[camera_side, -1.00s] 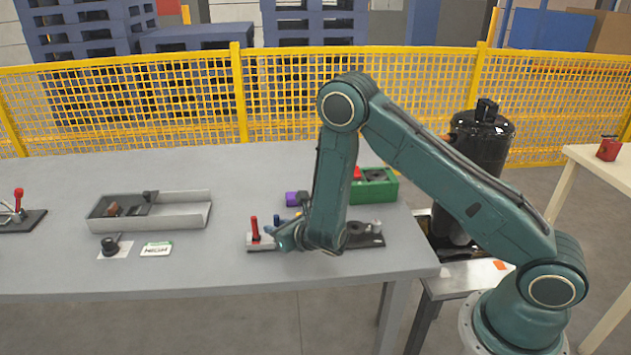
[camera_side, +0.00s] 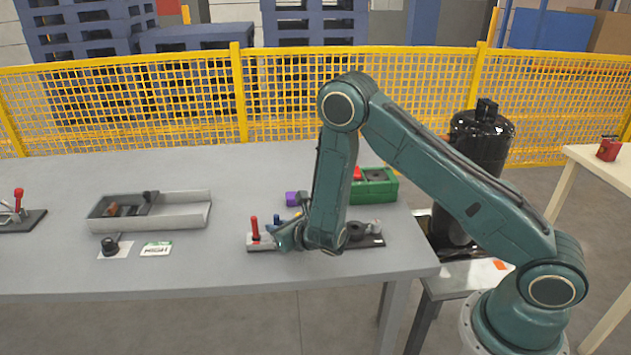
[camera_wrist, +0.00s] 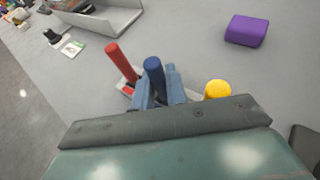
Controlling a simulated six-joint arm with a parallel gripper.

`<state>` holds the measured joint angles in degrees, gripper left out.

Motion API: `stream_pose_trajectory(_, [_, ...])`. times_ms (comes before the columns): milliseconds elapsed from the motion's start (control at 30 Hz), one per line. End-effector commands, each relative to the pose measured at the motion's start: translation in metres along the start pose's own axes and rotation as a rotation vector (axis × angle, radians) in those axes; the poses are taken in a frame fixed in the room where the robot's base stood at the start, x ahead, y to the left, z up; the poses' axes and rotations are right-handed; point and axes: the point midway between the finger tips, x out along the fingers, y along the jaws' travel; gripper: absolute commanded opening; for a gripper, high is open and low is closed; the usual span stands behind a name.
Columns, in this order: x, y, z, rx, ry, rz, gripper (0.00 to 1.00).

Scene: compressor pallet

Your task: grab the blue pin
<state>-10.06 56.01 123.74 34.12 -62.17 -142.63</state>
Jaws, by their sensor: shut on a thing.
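The blue pin (camera_wrist: 154,72) stands between the fingers of my gripper (camera_wrist: 159,92) in the wrist view, with its top showing above them. My gripper is shut on it. In the side view my gripper (camera_side: 288,238) is low over the pin block, and the blue pin (camera_side: 278,224) shows as a small blue top just behind the fingers. The red pin (camera_wrist: 121,63) stands upright to the left, in the light grey block (camera_side: 258,246). A yellow pin (camera_wrist: 217,89) is to the right in the wrist view. The lower part of the blue pin is hidden.
A purple block (camera_wrist: 247,30) lies behind the pins. A green box (camera_side: 375,190) stands right of my arm. A grey tray (camera_side: 185,217), a black knob (camera_side: 110,246) and a printed card (camera_side: 156,249) are to the left. The table between tray and pins is clear.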

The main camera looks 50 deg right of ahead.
Motion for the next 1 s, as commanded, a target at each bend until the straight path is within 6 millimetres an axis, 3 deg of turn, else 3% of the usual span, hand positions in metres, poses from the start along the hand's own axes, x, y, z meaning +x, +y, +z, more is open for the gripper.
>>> stream_pose_trajectory(467, [-0.009,0.0,0.025,0.002,-0.003,0.0,0.0])
stream_pose_trajectory(1000, [-0.041,0.0,0.1,0.002,-0.007,0.0,0.0])
